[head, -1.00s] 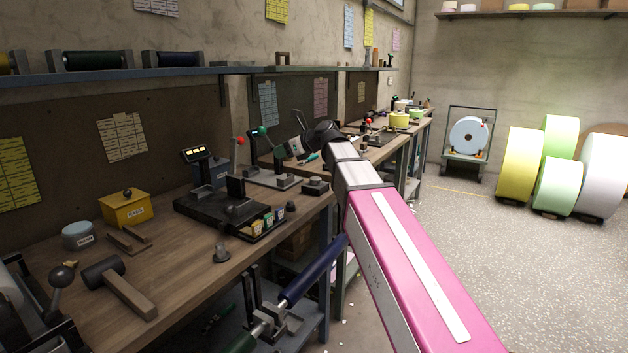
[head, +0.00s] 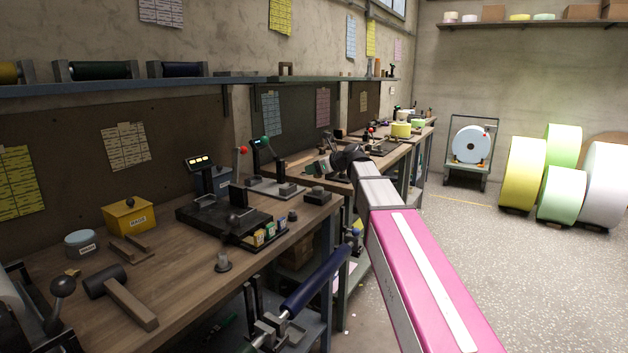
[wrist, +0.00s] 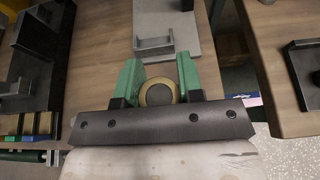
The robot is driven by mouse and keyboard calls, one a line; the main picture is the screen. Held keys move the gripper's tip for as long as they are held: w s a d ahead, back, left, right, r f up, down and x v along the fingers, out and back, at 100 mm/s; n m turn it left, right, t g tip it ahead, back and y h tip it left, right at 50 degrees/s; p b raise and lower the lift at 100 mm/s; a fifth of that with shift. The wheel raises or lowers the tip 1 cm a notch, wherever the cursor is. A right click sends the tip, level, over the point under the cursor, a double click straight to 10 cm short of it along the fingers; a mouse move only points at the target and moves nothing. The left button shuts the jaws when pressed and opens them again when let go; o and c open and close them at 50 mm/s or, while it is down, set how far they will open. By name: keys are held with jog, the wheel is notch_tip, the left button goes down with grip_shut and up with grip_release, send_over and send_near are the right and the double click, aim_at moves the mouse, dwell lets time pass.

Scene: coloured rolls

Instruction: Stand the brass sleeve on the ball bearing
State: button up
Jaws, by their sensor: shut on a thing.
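My gripper (wrist: 158,62) has two green fingers, on either side of a round brass ring with a grey centre in the wrist view. I take the ring to be the brass sleeve (wrist: 144,93), seen from its end and held between the fingers. Below the fingertips are the bench top and a pale grey plate (wrist: 175,20) with a raised bracket. In the head view my arm reaches out over the bench's right end, and its tip is too small to show the sleeve clearly. I cannot pick out the ball bearing for certain in either view.
The wooden bench (head: 175,280) holds a mallet (head: 130,302), a yellow box (head: 128,217), a blue-grey tin (head: 82,243) and a black fixture (head: 225,220). A small grey knobbed piece (head: 223,262) stands near the front edge. Large paper rolls (head: 522,175) stand on the open floor at right.

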jog(key=shift+f, duration=2)
jog(key=shift+f, duration=0.15)
jog(key=o, duration=1)
jog(key=shift+c, duration=0.2)
